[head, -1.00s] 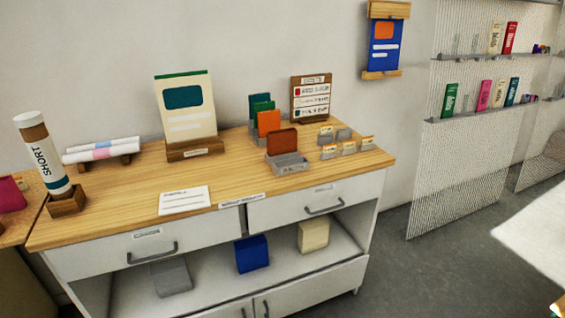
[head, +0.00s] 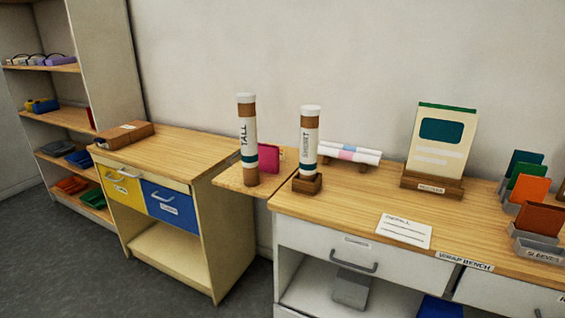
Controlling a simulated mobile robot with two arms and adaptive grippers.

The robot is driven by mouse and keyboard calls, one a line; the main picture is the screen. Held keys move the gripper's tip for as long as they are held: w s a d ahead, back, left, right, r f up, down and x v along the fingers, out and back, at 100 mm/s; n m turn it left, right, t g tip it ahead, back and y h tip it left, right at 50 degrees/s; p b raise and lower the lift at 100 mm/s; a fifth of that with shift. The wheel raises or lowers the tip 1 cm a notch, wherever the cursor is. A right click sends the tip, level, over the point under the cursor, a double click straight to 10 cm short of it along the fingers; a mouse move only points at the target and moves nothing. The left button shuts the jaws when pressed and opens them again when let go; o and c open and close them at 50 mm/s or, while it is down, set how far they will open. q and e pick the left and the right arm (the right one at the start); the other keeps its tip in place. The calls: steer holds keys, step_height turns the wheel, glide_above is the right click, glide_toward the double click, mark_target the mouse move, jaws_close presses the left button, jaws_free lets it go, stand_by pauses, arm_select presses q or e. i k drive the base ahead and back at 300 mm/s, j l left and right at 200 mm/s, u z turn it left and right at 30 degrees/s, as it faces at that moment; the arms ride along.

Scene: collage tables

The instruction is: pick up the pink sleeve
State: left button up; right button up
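A pink, flat piece (head: 270,158) with a small yellowish tag stands on the small wooden side leaf (head: 228,178) left of the wrap bench; it looks like the pink sleeve. The tube marked TALL (head: 247,140) stands just in front and left of it and hides part of it. Neither of my grippers shows in the head view.
The SHORT tube (head: 309,145) stands in a wooden block on the wrap bench (head: 355,205). Several coloured sleeves (head: 527,188) stand at the far right. A cabinet (head: 180,150) with yellow and blue drawers and a shelf unit (head: 97,60) are at left. Open floor (head: 75,260) lies in front.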

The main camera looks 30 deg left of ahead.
mark_target(270, 155)
steer(key=i+j, duration=0.1)
steer(key=j, duration=0.45)
steer(key=i+j+z, duration=0.1)
steer(key=j, duration=0.5)
steer(key=i+j+z, duration=0.1)
steer(key=j, duration=0.45)
steer(key=i+j, duration=0.1)
steer(key=j, duration=0.5)
